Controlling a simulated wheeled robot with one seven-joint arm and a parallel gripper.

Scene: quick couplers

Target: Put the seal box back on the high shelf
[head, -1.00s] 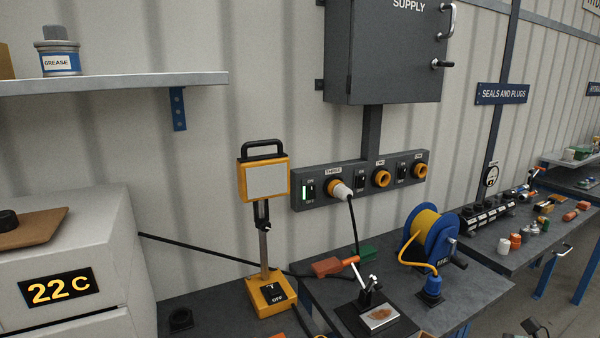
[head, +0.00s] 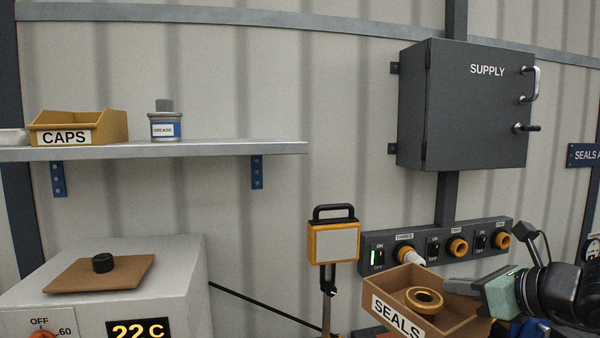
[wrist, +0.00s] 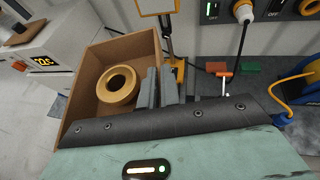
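The seal box is an open tan box labelled SEALS (head: 397,318), low at the right of centre in the head view. A brass-coloured ring (head: 424,299) lies inside it. My gripper (head: 462,287) is shut on the box's right wall and holds it up in front of the socket panel. In the wrist view the box (wrist: 85,95) hangs to the left of the fingers (wrist: 163,88), with the ring (wrist: 118,86) in it. The high shelf (head: 220,149) is on the wall at the left, above the level of the box.
A CAPS box (head: 80,127) and a grease can (head: 165,122) stand on the shelf. The shelf is bare right of the can. A yellow lamp (head: 333,242) stands between shelf and box. The supply cabinet (head: 465,105) juts from the wall. A white oven (head: 110,275) is below.

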